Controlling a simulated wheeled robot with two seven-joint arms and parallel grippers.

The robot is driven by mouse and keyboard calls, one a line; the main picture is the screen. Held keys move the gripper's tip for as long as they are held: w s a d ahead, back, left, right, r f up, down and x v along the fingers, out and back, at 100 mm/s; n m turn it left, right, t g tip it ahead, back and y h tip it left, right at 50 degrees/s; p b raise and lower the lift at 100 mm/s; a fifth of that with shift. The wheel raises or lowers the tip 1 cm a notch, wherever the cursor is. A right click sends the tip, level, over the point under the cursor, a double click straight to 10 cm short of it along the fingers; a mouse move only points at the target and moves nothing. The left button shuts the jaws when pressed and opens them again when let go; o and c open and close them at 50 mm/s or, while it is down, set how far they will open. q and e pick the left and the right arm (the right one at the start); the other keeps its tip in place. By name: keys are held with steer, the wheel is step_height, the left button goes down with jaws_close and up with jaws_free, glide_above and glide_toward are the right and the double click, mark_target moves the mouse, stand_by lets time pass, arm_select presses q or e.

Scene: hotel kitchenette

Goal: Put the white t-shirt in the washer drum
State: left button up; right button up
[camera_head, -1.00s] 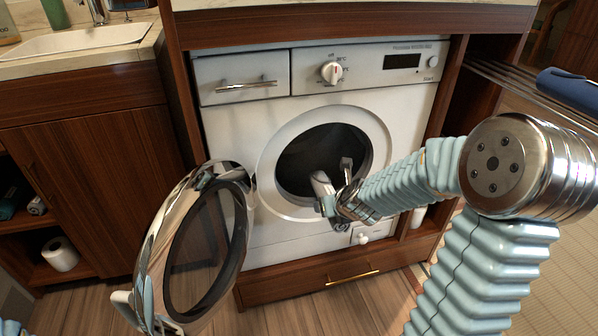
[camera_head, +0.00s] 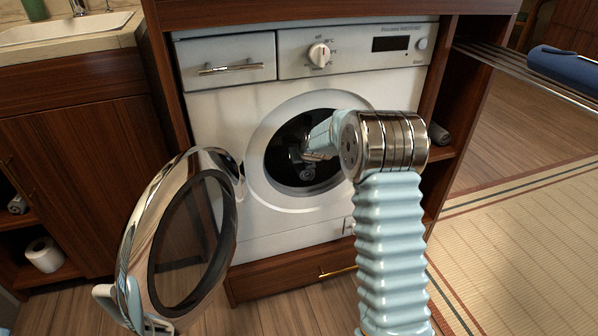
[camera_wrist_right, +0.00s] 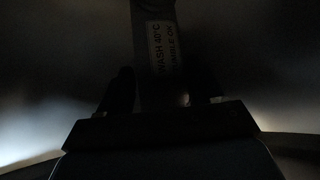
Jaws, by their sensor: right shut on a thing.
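The washer (camera_head: 215,120) stands in a wooden cabinet with its round door (camera_head: 190,235) swung open to the left. My right arm reaches through the opening into the drum (camera_head: 280,155). The right gripper (camera_head: 308,172) is inside the drum, partly hidden by my wrist. In the dark right wrist view the right gripper (camera_wrist_right: 162,90) is shut on a narrow piece with a pale care label, which I take to be the white t-shirt (camera_wrist_right: 163,50). The shirt cannot be made out clearly in the head view.
The open door stands out to the left of the drum opening. A sink counter (camera_head: 105,40) is at upper left and a paper roll (camera_head: 44,254) lies on a low shelf. A rack with a blue roll (camera_head: 565,70) juts out at upper right. Floor on the right is free.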

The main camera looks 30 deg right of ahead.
step_height(320, 180, down, 4)
steer(key=shift+r+b, duration=0.15)
steer(key=shift+b, duration=0.45)
steer(key=shift+w+f, duration=0.25)
steer(key=shift+f, duration=0.1)
steer(key=o, duration=1.2)
steer(key=shift+o, duration=0.2)
steer(key=shift+s+r, duration=0.1)
steer(key=shift+r, duration=0.15)
steer(key=p+v, duration=0.3)
steer(key=v, duration=0.8)
steer(key=shift+s+r+p, duration=0.25)
steer(key=shift+s+p, duration=0.05)
